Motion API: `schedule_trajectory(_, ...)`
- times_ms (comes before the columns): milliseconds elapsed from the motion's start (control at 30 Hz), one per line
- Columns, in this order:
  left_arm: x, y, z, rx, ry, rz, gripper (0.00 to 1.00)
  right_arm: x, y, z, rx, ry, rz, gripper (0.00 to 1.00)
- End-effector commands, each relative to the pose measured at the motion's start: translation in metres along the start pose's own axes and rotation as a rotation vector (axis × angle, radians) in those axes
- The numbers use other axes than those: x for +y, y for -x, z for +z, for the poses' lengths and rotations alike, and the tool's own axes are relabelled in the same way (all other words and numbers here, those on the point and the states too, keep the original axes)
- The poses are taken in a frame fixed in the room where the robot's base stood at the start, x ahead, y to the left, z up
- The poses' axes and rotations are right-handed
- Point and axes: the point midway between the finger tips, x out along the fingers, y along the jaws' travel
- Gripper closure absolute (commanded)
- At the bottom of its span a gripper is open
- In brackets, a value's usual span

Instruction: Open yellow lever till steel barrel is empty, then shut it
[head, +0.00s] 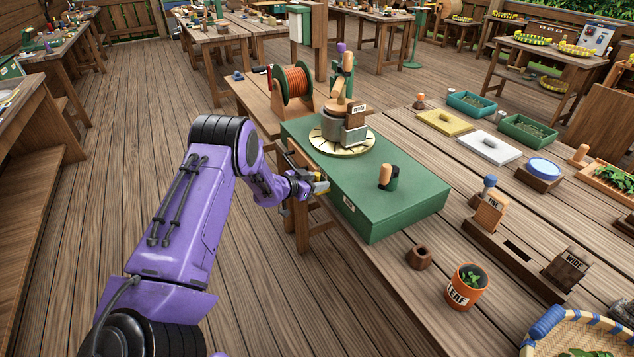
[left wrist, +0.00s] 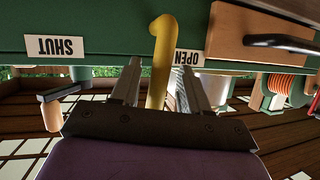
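The yellow lever (head: 320,187) is on the near-left side of the green box (head: 425,205). In the left wrist view the lever (left wrist: 160,65) stands between the white SHUT label (left wrist: 54,46) and the OPEN label (left wrist: 188,58), closer to OPEN. My left gripper (head: 312,186) is at the lever; its fingers (left wrist: 160,85) are apart, one on each side of it, with gaps showing. My right gripper is out of view.
A wooden knob (head: 385,174) rises from the box top. Floor at left is clear.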

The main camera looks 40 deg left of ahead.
Motion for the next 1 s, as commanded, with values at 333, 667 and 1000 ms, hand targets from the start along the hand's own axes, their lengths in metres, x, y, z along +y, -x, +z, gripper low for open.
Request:
schedule_trajectory(333, 0.0, 0.024, 0.0, 0.0, 0.003, -0.001, 0.55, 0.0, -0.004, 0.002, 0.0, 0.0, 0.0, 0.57)
schedule_trajectory(667, -0.001, 0.095, 0.001, 0.0, 0.0, -0.001, 0.55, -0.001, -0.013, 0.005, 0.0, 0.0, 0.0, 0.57)
schedule_trajectory(1000, -0.001, 0.106, 0.001, 0.0, 0.001, 0.0, 0.55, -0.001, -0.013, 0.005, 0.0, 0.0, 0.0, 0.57)
